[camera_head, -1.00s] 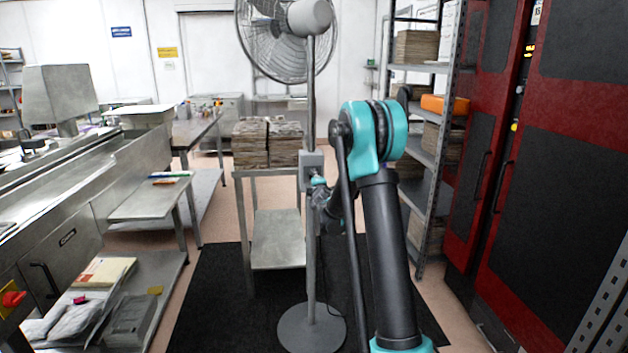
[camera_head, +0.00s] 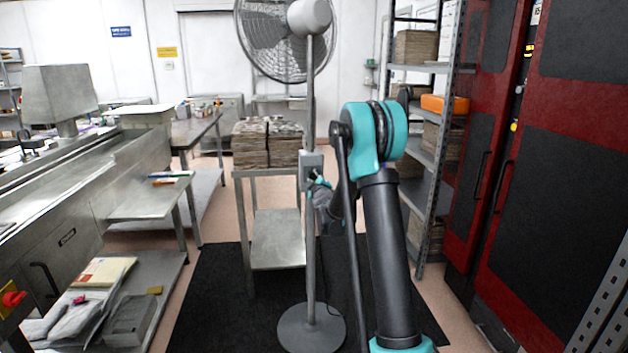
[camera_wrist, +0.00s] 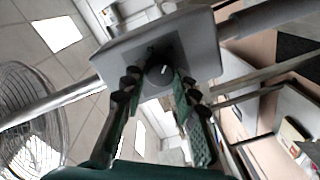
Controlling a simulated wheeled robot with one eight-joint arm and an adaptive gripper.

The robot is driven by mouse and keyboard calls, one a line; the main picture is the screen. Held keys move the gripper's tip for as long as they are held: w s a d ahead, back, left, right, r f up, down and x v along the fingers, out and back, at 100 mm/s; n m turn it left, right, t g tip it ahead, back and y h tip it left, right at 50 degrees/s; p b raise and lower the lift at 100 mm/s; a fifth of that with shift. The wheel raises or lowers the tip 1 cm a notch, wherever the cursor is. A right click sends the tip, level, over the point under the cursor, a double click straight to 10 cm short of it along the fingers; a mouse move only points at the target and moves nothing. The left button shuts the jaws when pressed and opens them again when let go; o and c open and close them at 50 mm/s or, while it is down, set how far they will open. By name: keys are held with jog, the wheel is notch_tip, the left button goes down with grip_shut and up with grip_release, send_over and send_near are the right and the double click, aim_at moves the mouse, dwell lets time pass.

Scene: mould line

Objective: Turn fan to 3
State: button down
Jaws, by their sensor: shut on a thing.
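The pedestal fan (camera_head: 285,40) stands on a black mat, with a grey control box (camera_head: 312,160) partway up its pole. My gripper (camera_head: 318,187) is at that box, partly hidden by my arm in the head view. In the wrist view the box (camera_wrist: 120,52) fills the upper middle, with a dark round knob (camera_wrist: 160,74) on its face. The knob has a light pointer mark. My gripper (camera_wrist: 160,84) has its two fingers on either side of the knob and is shut on it. Any numbers around the knob cannot be read.
A metal table (camera_head: 278,240) bearing stacked brown boards (camera_head: 268,143) stands behind and left of the pole. A shelf rack (camera_head: 425,140) and red cabinets (camera_head: 540,160) line the right. A steel bench (camera_head: 70,215) is at left.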

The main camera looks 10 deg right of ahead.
jog(key=shift+d+f, duration=0.1)
jog(key=c, duration=1.2)
grip_release()
jog(key=shift+o, duration=0.2)
jog(key=shift+s, duration=0.1)
jog(key=s, duration=1.1)
jog(key=shift+s+d+r, duration=0.15)
jog(key=shift+s+r, duration=0.1)
jog(key=shift+s, duration=0.15)
